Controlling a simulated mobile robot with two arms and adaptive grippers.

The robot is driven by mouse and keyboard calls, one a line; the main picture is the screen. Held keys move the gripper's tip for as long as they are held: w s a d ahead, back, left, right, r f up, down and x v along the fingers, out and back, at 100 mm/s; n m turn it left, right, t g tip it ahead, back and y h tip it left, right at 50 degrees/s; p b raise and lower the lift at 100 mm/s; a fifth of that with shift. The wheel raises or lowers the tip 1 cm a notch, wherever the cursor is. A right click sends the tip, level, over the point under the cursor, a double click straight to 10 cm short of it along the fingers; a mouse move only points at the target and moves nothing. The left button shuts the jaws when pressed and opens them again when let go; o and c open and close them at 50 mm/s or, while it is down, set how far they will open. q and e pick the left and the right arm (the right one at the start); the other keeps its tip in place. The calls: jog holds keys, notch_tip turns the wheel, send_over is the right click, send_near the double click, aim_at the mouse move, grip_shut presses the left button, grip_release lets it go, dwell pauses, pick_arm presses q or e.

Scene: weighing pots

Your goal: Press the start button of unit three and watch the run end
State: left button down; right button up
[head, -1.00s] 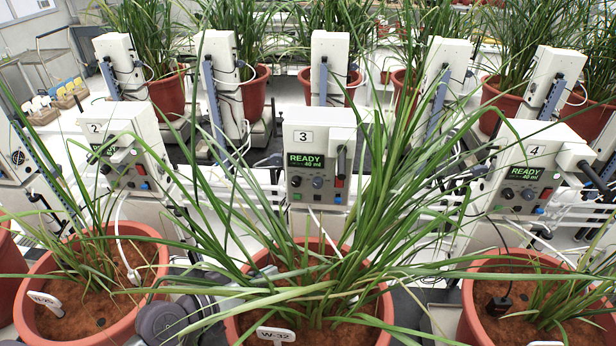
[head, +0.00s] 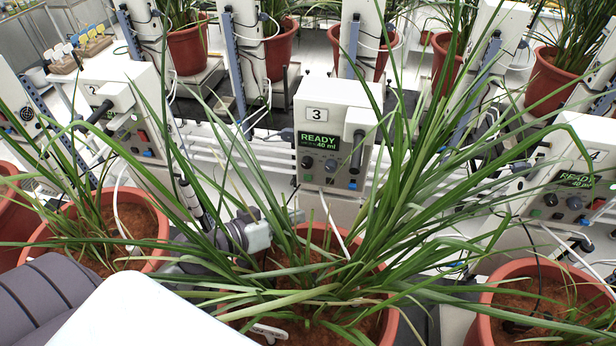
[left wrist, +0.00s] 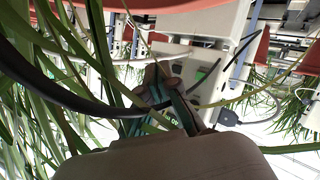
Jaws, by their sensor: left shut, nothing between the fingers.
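Unit three (head: 335,112) is a white box labelled 3, standing behind the middle pot in the head view. Its green display (head: 319,141) reads READY and 40 ml. Below are dark knobs, a small green button (head: 308,179) at lower left and a blue one (head: 352,184) at lower right. A dark handle crosses the panel's right side. My left gripper (head: 290,216) is below and left of the panel, apart from it and partly hidden by leaves. In the left wrist view its fingers (left wrist: 158,82) are shut and empty before a white housing (left wrist: 190,70). My right gripper is not in view.
Long leaves from the middle pot (head: 395,325) cross in front of the panel and my arm. Unit two (head: 115,100) stands left and unit four (head: 570,170) right, showing READY. A dark cable (left wrist: 60,90) passes close to my fingers in the left wrist view.

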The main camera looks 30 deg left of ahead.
aim_at(308, 178)
pick_arm(q)
jog(key=shift+w+a, duration=0.2)
jog(key=shift+w, duration=0.45)
jog(key=shift+w+a, duration=0.15)
jog(key=shift+w, duration=0.45)
jog(key=w, duration=0.2)
jog(key=w+a, duration=0.1)
jog(key=w, duration=0.1)
jog(key=shift+w+a, duration=0.1)
jog(key=shift+w, duration=0.3)
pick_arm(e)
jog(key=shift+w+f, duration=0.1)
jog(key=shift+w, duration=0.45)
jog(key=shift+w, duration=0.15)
pick_arm(q)
jog(key=shift+w+a, duration=0.1)
jog(key=shift+w, duration=0.3)
